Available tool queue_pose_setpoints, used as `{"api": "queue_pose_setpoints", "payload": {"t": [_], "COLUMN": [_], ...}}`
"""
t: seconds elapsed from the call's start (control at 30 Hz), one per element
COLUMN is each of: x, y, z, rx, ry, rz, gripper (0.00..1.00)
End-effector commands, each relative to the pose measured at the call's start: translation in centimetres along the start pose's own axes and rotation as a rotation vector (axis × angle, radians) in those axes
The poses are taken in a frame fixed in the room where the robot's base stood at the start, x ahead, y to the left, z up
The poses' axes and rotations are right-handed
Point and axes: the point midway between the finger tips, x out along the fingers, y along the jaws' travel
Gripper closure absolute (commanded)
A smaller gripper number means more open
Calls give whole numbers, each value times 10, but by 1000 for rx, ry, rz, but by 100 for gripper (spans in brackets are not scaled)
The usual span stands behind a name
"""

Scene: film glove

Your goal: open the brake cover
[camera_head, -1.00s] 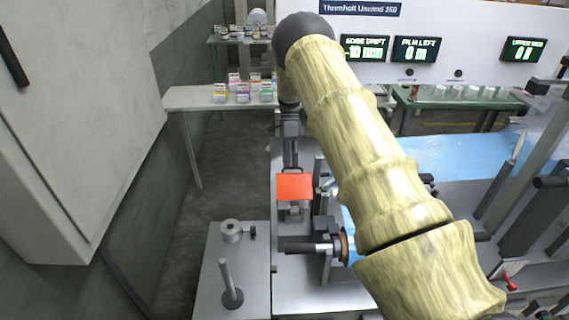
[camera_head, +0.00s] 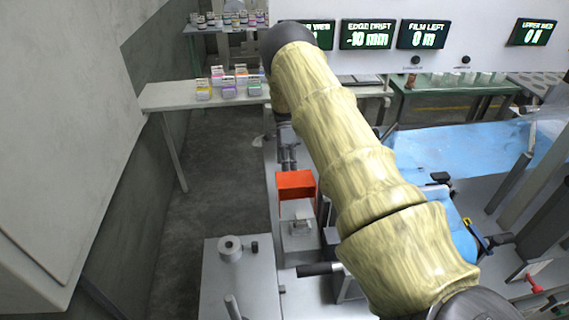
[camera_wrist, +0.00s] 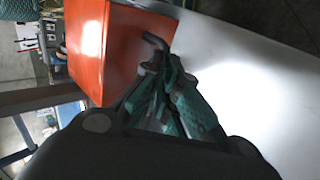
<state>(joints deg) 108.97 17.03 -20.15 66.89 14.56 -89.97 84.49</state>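The brake cover appears to be the orange-red box (camera_head: 296,184) left of my arm in the head view, above a grey fitting (camera_head: 298,224). In the wrist view the orange cover (camera_wrist: 98,45) fills the upper left, with a dark bent handle (camera_wrist: 155,42) at its right edge. My gripper's green-padded fingers (camera_wrist: 165,72) are close together right at this handle. Whether they are clamped on it or only beside it is unclear.
A grey bench (camera_head: 240,275) with a metal spool (camera_head: 230,248) stands at front left. A white table (camera_head: 205,95) holds small coloured boxes. A large pale cabinet (camera_head: 60,120) is close on the left. Blue film (camera_head: 480,150) lies right of my arm. The floor between is clear.

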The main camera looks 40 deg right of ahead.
Motion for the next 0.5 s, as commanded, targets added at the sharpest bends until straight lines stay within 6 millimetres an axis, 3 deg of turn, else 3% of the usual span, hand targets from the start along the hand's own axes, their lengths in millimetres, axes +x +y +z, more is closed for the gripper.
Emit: {"api": "queue_pose_setpoints", "payload": {"t": [0.03,0.2,0.5], "x": [11,10,7], "y": [2,7,-1], "z": [-2,0,0], "rx": [2,-1,-2], "ry": [2,4,3], "rz": [21,9,12], "gripper": [97,70,70]}}
